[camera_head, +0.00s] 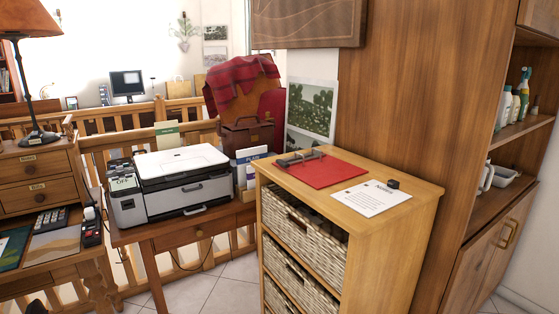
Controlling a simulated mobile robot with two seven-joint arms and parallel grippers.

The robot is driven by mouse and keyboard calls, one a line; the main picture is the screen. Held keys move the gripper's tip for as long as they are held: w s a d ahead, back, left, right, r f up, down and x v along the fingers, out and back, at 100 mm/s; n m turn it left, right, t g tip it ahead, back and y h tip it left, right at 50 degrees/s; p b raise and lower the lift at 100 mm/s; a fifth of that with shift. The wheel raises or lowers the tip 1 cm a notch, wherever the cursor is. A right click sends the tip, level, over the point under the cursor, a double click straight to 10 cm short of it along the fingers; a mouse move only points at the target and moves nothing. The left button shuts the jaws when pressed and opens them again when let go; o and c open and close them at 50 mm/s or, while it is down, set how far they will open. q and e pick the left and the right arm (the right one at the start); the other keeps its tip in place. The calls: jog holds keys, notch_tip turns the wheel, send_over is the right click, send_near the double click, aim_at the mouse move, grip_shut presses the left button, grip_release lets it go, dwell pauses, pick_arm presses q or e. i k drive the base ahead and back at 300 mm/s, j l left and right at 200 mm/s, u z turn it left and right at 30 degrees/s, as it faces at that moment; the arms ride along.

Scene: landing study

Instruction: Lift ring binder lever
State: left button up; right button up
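A flat red item (322,172), which looks like the ring binder, lies on top of the light wooden basket cabinet (425,187). A dark grey mechanism (300,157) lies along its far left edge. It is too small to tell the lever from the rest of it, or whether the lever is up or down. Neither of my grippers is in view.
A white printed sheet (370,198) with a small black block (393,184) lies right of the red item. A printer (182,178) stands on a table to the left. A tall wooden cupboard (420,90) rises behind the basket cabinet. Tiled floor shows between the furniture.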

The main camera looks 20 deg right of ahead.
aim_at(284, 163)
jog(key=i+j+z, duration=0.2)
jog(key=i+j, duration=0.6)
